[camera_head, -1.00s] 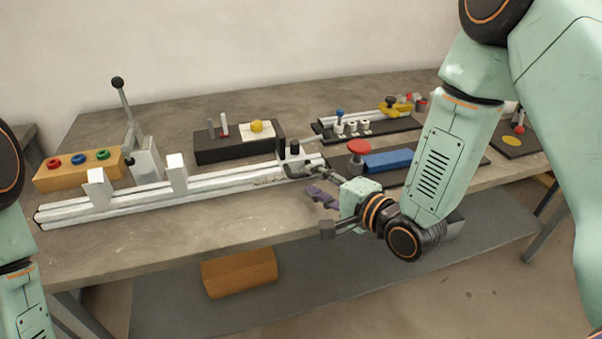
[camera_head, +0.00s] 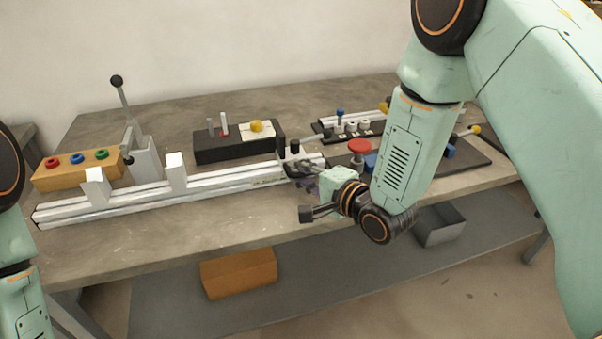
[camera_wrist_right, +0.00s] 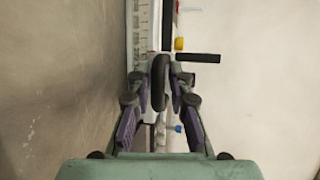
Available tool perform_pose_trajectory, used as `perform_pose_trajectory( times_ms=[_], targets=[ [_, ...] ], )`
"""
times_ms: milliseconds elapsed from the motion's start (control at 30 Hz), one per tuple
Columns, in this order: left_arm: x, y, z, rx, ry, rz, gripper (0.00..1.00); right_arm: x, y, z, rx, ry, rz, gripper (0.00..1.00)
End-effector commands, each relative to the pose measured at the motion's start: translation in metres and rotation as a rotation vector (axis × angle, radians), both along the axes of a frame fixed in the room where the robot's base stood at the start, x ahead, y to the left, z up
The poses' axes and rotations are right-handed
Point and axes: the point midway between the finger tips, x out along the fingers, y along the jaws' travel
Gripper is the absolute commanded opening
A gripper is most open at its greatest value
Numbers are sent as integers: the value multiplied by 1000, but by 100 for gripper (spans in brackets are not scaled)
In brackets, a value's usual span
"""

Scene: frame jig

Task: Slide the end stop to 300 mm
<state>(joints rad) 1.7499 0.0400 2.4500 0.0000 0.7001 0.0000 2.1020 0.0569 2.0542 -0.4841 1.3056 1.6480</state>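The end stop (camera_head: 281,146) is a dark upright block with a black knob (camera_head: 295,147) at the right end of the pale rail (camera_head: 225,183), which carries a scale. My right gripper (camera_head: 296,169) is at this end of the rail, just in front of the end stop and partly covering its base. In the right wrist view my right gripper (camera_wrist_right: 161,82) has its fingers apart on either side of a dark rounded part (camera_wrist_right: 159,83), probably of the end stop. Gaps show beside it; contact is unclear. My left gripper is outside the views; only its arm shows.
Two white blocks (camera_head: 176,171) and a lever clamp (camera_head: 145,158) stand along the rail. A black box (camera_head: 225,150) sits behind it. A red knob (camera_head: 359,147) and dark trays lie to the right. The bench front (camera_head: 190,230) is clear.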

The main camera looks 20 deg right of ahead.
Motion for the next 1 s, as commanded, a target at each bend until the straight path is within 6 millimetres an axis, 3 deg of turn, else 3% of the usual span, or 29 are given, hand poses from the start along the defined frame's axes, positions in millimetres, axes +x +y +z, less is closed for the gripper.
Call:
perform_pose_trajectory(
  times_ms=[167,1000],
  targets=[
    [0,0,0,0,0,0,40,-2,0,-3,-2,9,-1,0],
    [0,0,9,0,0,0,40,-4,-4,-7,-5,22,2,0]
  ],
)
